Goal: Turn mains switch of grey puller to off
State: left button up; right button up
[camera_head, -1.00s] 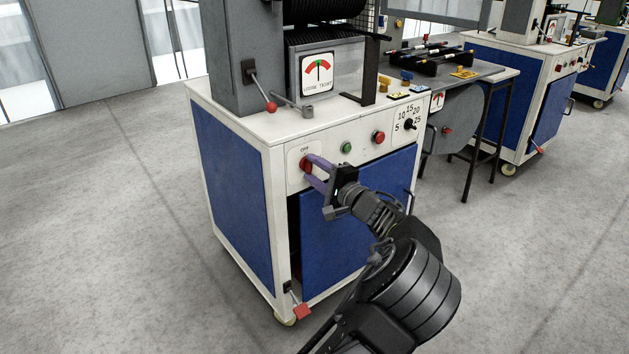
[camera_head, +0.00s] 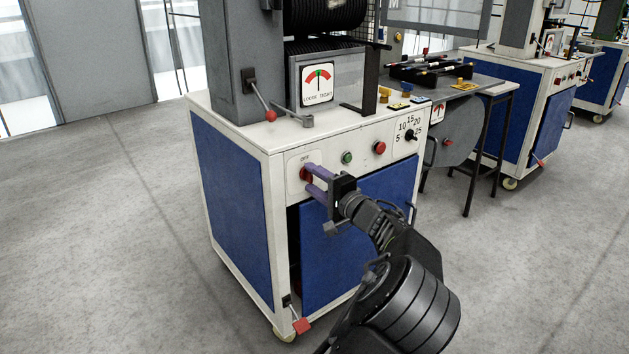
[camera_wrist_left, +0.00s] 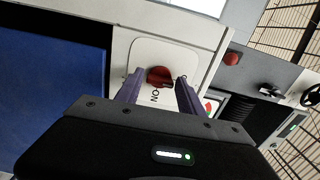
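The grey puller's mains switch (camera_head: 305,174) is a red rotary knob on a white plate at the left end of the cabinet's front panel. "OFF" is printed above it in the head view. In the left wrist view the knob (camera_wrist_left: 159,76) shows with "ON" printed on its near side. My left gripper (camera_head: 312,178) points at the switch, with its purple fingers apart. In the wrist view one finger lies on each side of the knob, with gaps visible, so the gripper (camera_wrist_left: 158,88) is open and empty. My right gripper is not in view.
A green button (camera_head: 347,158), a red button (camera_head: 380,147) and a numbered dial (camera_head: 410,136) sit right of the switch. The blue cabinet door (camera_head: 335,245) is below. A red-knobbed lever (camera_head: 262,101) stands on top. Open floor lies to the left.

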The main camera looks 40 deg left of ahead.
pick_arm(q)
jog(key=shift+o, duration=1.3)
jog(key=p+v, duration=0.1)
jog(key=v, duration=0.6)
jog(key=shift+d+p, duration=0.35)
jog(key=shift+d, duration=0.05)
jog(key=shift+s, duration=0.15)
